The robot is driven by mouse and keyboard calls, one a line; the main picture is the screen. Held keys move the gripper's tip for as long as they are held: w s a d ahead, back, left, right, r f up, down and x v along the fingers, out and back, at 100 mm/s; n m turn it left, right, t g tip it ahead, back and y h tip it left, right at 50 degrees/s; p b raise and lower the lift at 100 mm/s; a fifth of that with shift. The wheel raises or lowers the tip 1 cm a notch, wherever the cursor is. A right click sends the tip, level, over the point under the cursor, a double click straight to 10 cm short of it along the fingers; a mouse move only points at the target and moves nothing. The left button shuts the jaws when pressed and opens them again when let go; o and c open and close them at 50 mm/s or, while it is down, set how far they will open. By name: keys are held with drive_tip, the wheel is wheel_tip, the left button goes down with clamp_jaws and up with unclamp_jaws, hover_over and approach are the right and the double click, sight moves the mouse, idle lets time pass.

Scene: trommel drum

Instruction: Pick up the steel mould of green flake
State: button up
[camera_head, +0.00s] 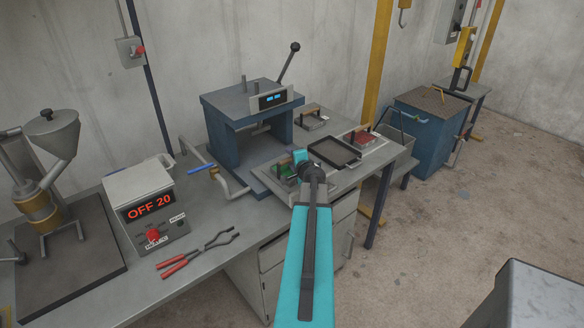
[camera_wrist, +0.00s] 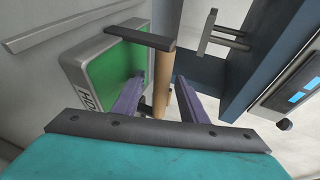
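The steel mould of green flake (camera_head: 285,171) sits on the bench beside the blue press, partly hidden by my arm in the head view. In the wrist view the mould (camera_wrist: 78,75) shows its pale metal rim, green fill, a partly visible label and a dark handle bracket. Its wooden handle (camera_wrist: 161,92) runs between the two fingers of my gripper (camera_wrist: 160,82). The fingers stand apart on either side of the handle, with small gaps visible. In the head view, my arm hides the fingertips.
The blue press (camera_head: 222,138) stands close to the mould. A black-rimmed tray (camera_head: 334,163), a red-filled mould (camera_head: 367,138) and another mould (camera_head: 311,122) lie to the right. Red-handled tongs (camera_head: 180,265) and a heater box (camera_head: 140,190) are on the left bench.

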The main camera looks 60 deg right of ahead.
sight(289, 168)
drive_tip(key=shift+p+x, duration=0.6)
drive_tip(key=shift+x, duration=1)
drive_tip(key=shift+r, duration=0.1)
clamp_jaws()
